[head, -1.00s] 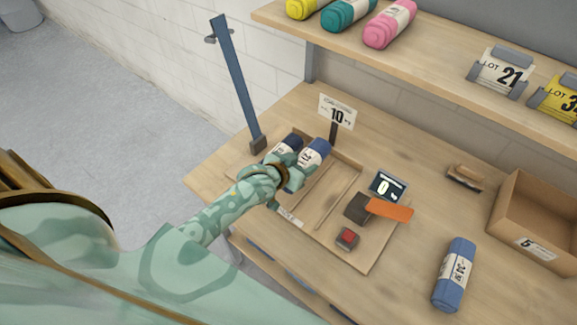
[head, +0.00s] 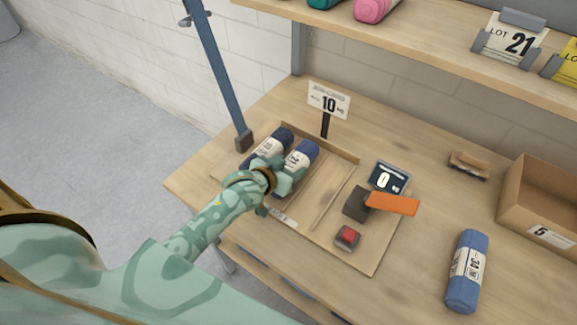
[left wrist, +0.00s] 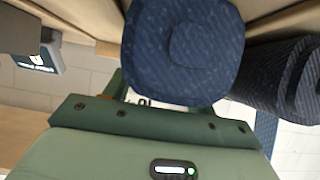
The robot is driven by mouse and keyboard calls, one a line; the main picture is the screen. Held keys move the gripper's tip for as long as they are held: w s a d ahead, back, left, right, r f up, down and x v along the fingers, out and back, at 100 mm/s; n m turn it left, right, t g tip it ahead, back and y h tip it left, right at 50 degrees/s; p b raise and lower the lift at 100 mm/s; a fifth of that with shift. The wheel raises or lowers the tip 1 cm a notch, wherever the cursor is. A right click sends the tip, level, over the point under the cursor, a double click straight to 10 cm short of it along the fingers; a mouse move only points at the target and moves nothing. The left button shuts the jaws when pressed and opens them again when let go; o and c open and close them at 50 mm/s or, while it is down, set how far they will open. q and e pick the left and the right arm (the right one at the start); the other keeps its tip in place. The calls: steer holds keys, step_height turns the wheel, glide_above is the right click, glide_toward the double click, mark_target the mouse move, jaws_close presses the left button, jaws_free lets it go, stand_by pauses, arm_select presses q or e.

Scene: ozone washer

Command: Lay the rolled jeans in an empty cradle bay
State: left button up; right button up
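Rolled jeans (head: 301,155), blue with a white paper band, lie in my left gripper (head: 280,172) over the left part of the wooden cradle (head: 342,254). My left gripper appears shut around their near part; its fingertips are partly hidden. In the left wrist view the roll's round end (left wrist: 185,45) fills the middle, close to the palm. A darker navy roll (head: 258,160) lies just left in the cradle, and also shows in the left wrist view (left wrist: 275,80). Whether the held roll touches the cradle floor is unclear. The bay by the thin divider (head: 335,198) is empty. My right gripper is not in view.
A "10 kg" sign (head: 328,101) and a blue post (head: 215,75) stand behind the cradle. A scale display (head: 389,178), an orange plate (head: 392,204) and a red button (head: 347,236) are at its right. Another blue roll (head: 465,272) and a cardboard box (head: 540,205) lie further right.

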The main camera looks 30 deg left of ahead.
arm_select(q)
steer(key=o, duration=0.3)
steer(key=shift+d, duration=0.1)
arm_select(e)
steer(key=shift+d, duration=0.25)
arm_select(q)
steer(key=shift+r, duration=0.1)
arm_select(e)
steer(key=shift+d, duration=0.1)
arm_select(q)
steer(key=shift+s+r, duration=0.15)
steer(key=p+v, duration=0.2)
steer(key=v, duration=0.9)
steer(key=shift+s+p, duration=0.3)
steer(key=shift+p, duration=0.1)
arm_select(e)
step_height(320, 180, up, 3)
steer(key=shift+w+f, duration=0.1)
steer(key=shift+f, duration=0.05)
